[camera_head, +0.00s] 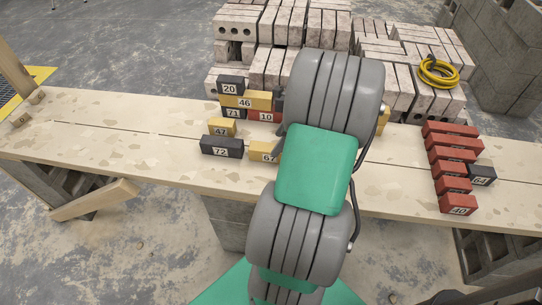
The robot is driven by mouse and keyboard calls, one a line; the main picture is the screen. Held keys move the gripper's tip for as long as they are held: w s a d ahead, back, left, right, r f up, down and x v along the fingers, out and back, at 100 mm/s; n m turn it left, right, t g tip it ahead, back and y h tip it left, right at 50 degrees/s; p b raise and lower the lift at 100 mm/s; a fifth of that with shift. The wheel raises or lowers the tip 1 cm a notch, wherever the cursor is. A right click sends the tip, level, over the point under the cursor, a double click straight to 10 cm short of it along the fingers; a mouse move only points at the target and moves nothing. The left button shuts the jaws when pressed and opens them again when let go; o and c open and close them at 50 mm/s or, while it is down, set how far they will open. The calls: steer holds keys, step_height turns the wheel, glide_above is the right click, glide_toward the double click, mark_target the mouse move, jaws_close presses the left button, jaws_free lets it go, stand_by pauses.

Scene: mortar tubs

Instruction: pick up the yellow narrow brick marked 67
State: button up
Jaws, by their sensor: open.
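The yellow narrow brick marked 67 (262,152) lies on the plank table, just right of the dark brick marked 72 (221,147). Its left part and part of its label show; its right part is hidden behind my arm. My arm rises through the middle of the view, in front of the table. My gripper cannot be made out behind the arm, so its place relative to the brick is hidden.
A yellow brick marked 47 (221,127) lies behind brick 72. Behind them stands a stack with bricks marked 20 (230,86), 46 (244,101) and 10 (264,116). Red bricks (448,155) and a dark brick marked 64 (481,175) stand right. The table's left is mostly clear.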

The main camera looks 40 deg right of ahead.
mark_target(272, 147)
steer(key=b+x, duration=0.1)
steer(key=x, duration=0.5)
steer(key=shift+w+f, duration=0.3)
steer(key=shift+f, duration=0.05)
steer(key=shift+c, duration=0.2)
steer(key=shift+r, duration=0.1)
jaws_close()
